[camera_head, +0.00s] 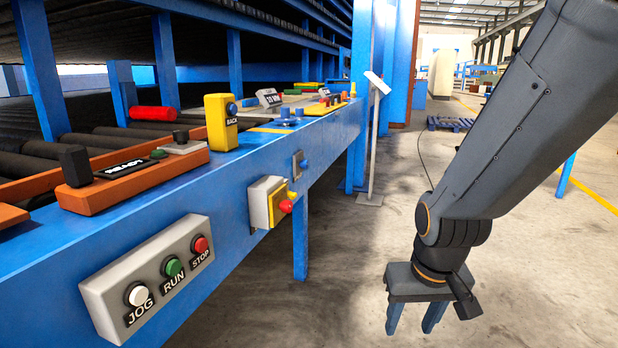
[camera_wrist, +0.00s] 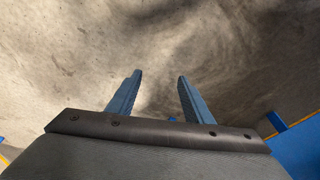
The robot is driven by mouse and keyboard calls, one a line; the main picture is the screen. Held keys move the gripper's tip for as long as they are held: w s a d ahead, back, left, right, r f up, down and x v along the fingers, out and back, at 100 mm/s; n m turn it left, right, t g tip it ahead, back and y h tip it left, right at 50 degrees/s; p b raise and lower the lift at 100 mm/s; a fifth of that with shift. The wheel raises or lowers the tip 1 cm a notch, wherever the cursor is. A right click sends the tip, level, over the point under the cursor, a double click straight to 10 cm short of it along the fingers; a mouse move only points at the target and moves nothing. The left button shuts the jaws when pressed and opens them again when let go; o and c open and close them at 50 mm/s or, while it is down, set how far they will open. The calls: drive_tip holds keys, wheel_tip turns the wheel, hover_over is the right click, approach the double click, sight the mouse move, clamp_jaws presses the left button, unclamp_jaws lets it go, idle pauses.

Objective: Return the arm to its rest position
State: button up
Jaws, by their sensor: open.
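My gripper (camera_head: 412,318) hangs at the lower right of the head view, pointing down over the bare concrete floor, to the right of the blue machine frame. Its two blue fingers stand apart with nothing between them. In the wrist view the open fingers (camera_wrist: 158,95) show against the floor, again empty. My dark grey arm comes down from the upper right of the head view to the gripper. The gripper is apart from the machine and touches nothing that I can see.
A blue machine beam (camera_head: 240,175) runs along the left. A grey post (camera_head: 373,150) stands behind. Open floor (camera_head: 340,270) lies between beam and arm.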

drive_tip(key=s+a+r+n+g, duration=0.1)
drive_tip(key=s+a+n, duration=0.2)
drive_tip(key=s+a, duration=0.45)
drive_tip(key=s+a+r+n+g, duration=0.1)
drive_tip(key=s+a+n, duration=0.3)
drive_tip(key=a, duration=0.7)
drive_tip(key=d+r+m+p, duration=0.7)
drive_tip(key=d+r+p, duration=1.2)
drive_tip(key=r+p, duration=0.4)
drive_tip(key=s+p, duration=0.1)
drive_tip(key=p, duration=0.2)
drive_tip(key=shift+r, duration=0.35)
